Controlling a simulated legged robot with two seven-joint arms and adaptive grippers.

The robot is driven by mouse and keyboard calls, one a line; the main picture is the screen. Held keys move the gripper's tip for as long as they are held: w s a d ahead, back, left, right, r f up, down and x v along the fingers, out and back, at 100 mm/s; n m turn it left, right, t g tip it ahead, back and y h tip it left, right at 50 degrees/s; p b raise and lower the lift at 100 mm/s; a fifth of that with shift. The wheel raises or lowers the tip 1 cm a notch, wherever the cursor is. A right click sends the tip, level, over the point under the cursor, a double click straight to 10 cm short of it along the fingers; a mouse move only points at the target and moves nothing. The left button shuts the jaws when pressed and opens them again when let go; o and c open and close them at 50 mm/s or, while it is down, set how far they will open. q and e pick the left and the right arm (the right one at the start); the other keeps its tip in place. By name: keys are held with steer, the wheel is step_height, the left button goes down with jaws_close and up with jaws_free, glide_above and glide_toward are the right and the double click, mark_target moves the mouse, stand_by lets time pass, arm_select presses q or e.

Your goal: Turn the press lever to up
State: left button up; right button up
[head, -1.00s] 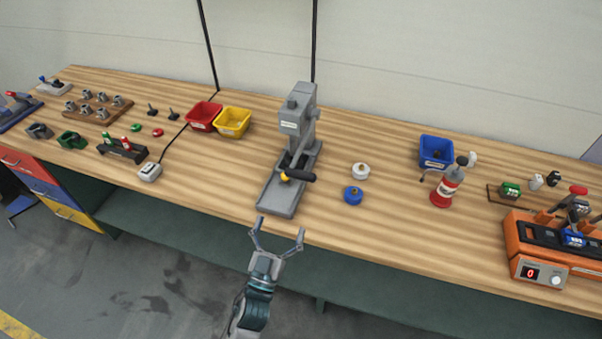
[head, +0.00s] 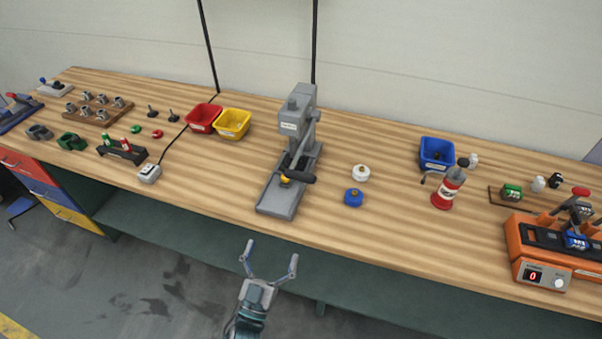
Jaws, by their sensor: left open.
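The grey press (head: 292,130) stands upright on the wooden workbench, near the middle of the head view. Its lever (head: 298,176) has a black grip and points down toward the front, low over the press base (head: 279,199), with a yellow part beside it. My left gripper (head: 271,262) is in front of the bench's front edge, below the press in the picture. Its two fingers are spread and nothing is between them. It is apart from the lever. My right gripper does not show.
A white knob (head: 360,173) and a blue knob (head: 353,197) lie right of the press. Red (head: 203,117) and yellow (head: 233,123) bins stand left of it.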

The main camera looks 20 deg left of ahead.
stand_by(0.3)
arm_select(q)
steer(key=v, duration=0.8)
stand_by(0.6)
